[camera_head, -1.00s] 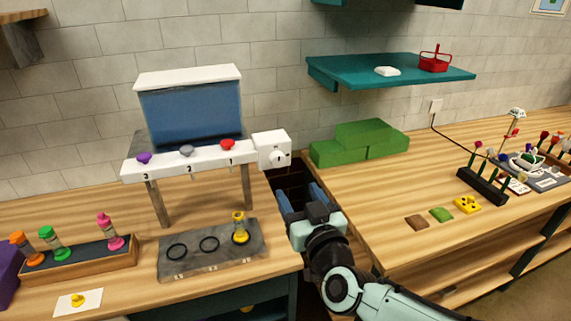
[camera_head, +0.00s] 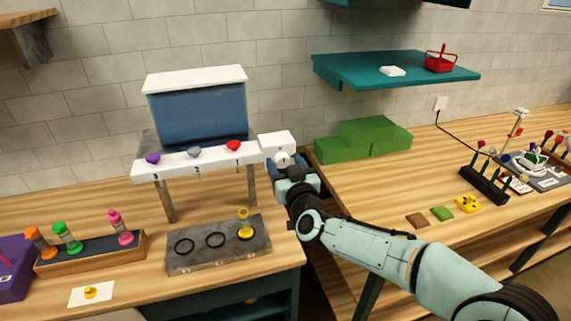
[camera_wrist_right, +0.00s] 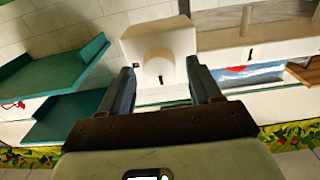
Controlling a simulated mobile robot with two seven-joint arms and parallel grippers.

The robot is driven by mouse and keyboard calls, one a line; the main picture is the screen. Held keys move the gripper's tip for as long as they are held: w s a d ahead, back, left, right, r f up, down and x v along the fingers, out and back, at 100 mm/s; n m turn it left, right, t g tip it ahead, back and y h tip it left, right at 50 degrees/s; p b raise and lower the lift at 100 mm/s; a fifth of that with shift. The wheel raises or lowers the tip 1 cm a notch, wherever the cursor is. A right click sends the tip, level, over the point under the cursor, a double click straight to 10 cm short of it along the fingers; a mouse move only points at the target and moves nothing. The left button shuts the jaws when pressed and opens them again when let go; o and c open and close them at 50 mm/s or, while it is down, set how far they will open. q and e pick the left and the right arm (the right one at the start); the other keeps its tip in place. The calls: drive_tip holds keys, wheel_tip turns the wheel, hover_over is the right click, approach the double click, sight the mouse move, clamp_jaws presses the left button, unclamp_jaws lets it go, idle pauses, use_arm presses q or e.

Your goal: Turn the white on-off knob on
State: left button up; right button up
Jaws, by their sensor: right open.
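The white on-off knob (camera_wrist_right: 159,65) sits on the front face of a white box (camera_wrist_right: 150,32) at the right end of the dispenser. In the head view the box (camera_head: 275,141) shows above my right gripper, which partly covers the knob (camera_head: 282,159). My right gripper (camera_head: 293,174) is open in front of the knob. In the right wrist view its two fingers stand on either side of the knob, with gaps visible. A small dark mark shows at the knob's lower edge. My left gripper is not in view.
The dispenser's white rail (camera_head: 200,162) carries purple, grey and red knobs left of the box. A grey tray (camera_head: 205,258) with a yellow vial lies below. Green blocks (camera_head: 365,140) stand to the right. A teal shelf (camera_head: 400,78) hangs above.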

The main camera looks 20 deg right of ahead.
drive_tip(key=shift+c, duration=0.3)
drive_tip(key=c, duration=1)
drive_tip(key=shift+o, duration=0.2)
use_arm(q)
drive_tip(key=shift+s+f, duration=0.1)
